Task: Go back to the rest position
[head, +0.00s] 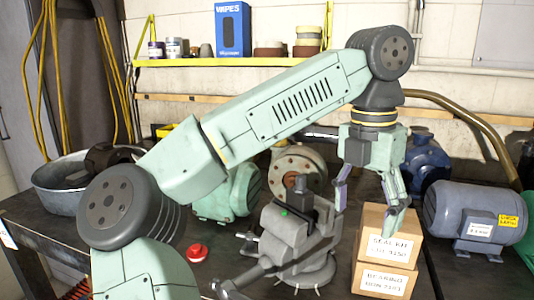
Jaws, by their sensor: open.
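My gripper (369,208) points down from my green arm at the centre right. Its two fingers are spread apart and nothing shows between them. The right finger is in front of the upper of two stacked cardboard boxes, the one marked SEAL KIT (391,246). I cannot tell if the finger touches it. The left finger hangs beside a grey bench vise (293,238). My arm hides part of the bench behind it.
The dark bench (440,272) holds a blue-grey motor (470,215) at right, a lower BEARING box (384,281), a green pump (222,195), a red knob (197,253) and a metal basin (60,185). A yellow shelf (200,62) carries a blue WIPES box (232,29) and tins.

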